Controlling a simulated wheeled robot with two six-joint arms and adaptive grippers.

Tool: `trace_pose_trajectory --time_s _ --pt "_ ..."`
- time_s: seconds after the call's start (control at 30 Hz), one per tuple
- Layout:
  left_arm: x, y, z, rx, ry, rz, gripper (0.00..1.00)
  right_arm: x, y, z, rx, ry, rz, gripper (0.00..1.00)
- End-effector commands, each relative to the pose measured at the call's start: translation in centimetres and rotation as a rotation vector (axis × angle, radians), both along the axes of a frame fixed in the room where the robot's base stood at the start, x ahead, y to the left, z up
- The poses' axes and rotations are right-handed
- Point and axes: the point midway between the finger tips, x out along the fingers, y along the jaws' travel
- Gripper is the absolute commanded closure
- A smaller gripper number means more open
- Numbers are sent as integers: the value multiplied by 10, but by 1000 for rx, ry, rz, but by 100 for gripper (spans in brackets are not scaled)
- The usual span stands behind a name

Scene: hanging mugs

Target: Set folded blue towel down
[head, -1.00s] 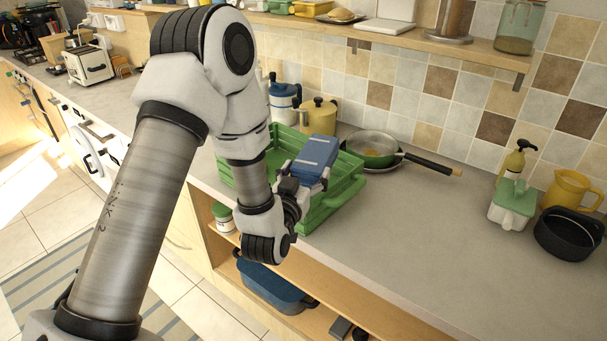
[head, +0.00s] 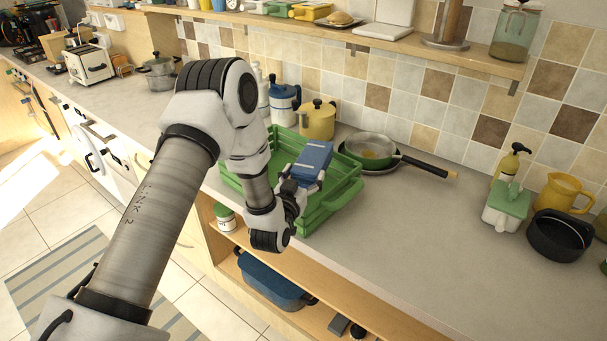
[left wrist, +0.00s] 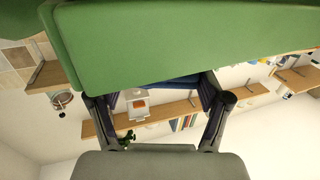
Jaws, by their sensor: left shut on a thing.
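The folded blue towel (head: 312,160) is a thick blue block in the head view, tilted over the right part of the green crate (head: 330,207). My left gripper (head: 296,181) is shut on its near end. I cannot tell whether the towel touches the crate. In the left wrist view, my left gripper's fingers (left wrist: 160,105) flank a dark blue strip of the towel (left wrist: 172,83). A large green surface fills the top of that view; I cannot tell which part of the crate it is. My right gripper is not in view.
A frying pan (head: 372,152) lies right of the crate. A blue-and-white jug (head: 284,104) and a yellow canister (head: 317,121) stand behind it. The counter (head: 410,225) is clear at the right, up to the black pot (head: 560,236) and green-lidded box (head: 507,207).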

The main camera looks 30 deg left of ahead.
Motion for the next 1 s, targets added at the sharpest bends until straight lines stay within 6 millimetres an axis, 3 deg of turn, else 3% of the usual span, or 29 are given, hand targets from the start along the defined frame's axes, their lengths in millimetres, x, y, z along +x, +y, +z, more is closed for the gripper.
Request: trace_pose_trajectory --time_s 0.27,0.3,0.37,0.7,0.87,0.9,1.0 --pt "0 0 -6 0 -1 0 59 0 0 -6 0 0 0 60" --pt "0 0 -6 0 0 0 19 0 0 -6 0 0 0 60" --pt "0 0 -6 0 0 0 0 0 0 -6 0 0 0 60" --pt "0 0 -5 0 0 0 0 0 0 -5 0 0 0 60" --pt "0 0 15 0 -1 0 0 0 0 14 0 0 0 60" --pt "-10 -2 3 -2 4 0 0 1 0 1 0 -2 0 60" --pt "-35 -8 0 -3 4 0 0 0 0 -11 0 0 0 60"
